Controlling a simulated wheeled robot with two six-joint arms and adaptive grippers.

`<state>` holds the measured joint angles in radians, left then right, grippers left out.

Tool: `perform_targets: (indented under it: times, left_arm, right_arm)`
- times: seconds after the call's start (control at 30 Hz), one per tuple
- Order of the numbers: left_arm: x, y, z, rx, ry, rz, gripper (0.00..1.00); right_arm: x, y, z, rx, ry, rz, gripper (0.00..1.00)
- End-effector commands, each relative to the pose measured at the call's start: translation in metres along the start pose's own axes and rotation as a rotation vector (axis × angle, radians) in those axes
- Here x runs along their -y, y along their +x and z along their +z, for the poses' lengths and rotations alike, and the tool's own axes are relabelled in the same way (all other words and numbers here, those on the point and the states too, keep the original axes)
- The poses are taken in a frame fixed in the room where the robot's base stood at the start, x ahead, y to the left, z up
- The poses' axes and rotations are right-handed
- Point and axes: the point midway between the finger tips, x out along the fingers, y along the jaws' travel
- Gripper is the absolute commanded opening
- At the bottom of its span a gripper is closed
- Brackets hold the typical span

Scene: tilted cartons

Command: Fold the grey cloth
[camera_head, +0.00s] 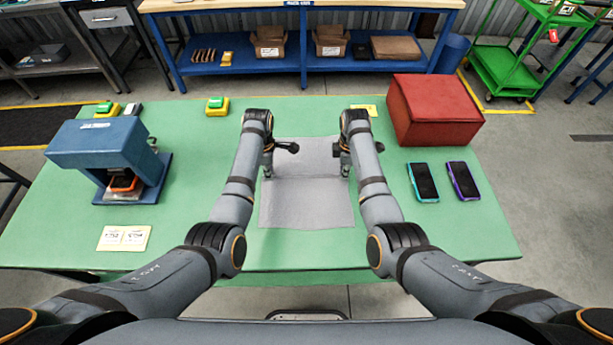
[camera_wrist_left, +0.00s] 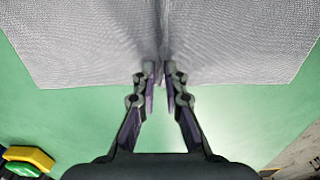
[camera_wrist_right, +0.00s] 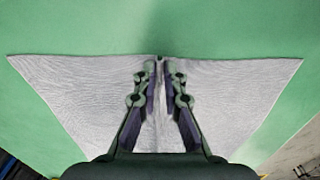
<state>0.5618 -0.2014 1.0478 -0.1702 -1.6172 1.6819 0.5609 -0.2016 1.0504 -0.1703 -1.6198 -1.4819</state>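The grey cloth (camera_head: 306,205) lies on the green table in the middle of the head view. A crease runs across it between my grippers, and the part beyond it looks slightly darker. My left gripper (camera_head: 267,172) is at the cloth's left edge. In the left wrist view its fingertips (camera_wrist_left: 162,75) are close together with a ridge of cloth (camera_wrist_left: 80,45) between them. My right gripper (camera_head: 345,172) is at the right edge. In the right wrist view its fingertips (camera_wrist_right: 160,68) pinch the cloth (camera_wrist_right: 85,85) at its edge.
A blue press-like stand (camera_head: 105,140) and a paper card (camera_head: 124,238) are at left. A red box (camera_head: 432,110) and two phones, teal-edged (camera_head: 423,182) and purple-edged (camera_head: 463,181), are at right. A yellow-green block (camera_head: 217,106) sits at the back. The green table (camera_head: 310,255) is bare in front of the cloth.

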Motion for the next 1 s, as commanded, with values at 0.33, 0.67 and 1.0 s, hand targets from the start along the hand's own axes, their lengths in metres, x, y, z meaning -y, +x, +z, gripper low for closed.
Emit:
perform_targets:
  times: [0.33,0.67,1.0]
  left_arm:
    - [0.0013,0.0026,-0.0003,-0.001,0.0,-0.004,0.0]
    - [0.0014,0.003,-0.0004,-0.001,0.0,-0.004,0.0]
    - [0.0013,0.003,-0.0004,-0.001,0.0,-0.003,0.0]
  right_arm:
    - [0.0001,0.0008,0.0003,0.0,0.0,0.0,0.0]
    - [0.0006,0.002,0.0004,0.001,0.0,-0.002,0.0]
    - [0.001,0.0025,0.0004,0.001,0.0,-0.003,0.0]
